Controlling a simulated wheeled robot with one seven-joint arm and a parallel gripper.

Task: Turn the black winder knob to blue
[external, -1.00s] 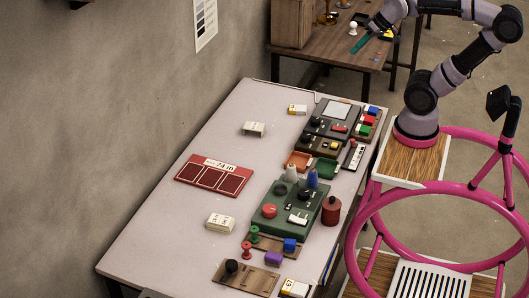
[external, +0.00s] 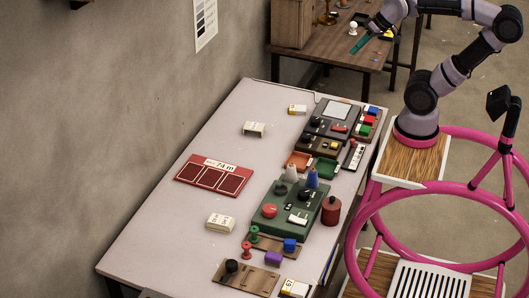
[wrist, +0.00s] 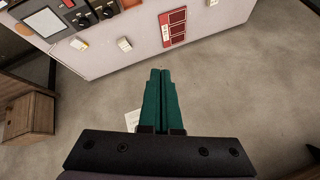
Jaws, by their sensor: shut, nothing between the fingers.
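The green winder box (external: 268,224) sits on the near right part of the long pale table, with a white cone (external: 291,174) and a blue cone (external: 312,178) at its back edge. A black knob (external: 281,188) is on its top, near the white cone; its pointing direction is too small to tell. A red round button (external: 269,210) and a white-and-black switch (external: 297,219) are also on it. My gripper (external: 354,49) has teal fingers, shut and empty, high at the top right, far from the box. In the wrist view my gripper (wrist: 160,72) points toward the table edge.
The pale table (external: 165,225) holds a red board (external: 213,188), white blocks (external: 221,222), dark control panels (external: 328,122), a dark red canister (external: 331,211) and a wooden board with a black knob (external: 231,266). A brown side table (external: 335,50) stands behind. The table's left side is mostly clear.

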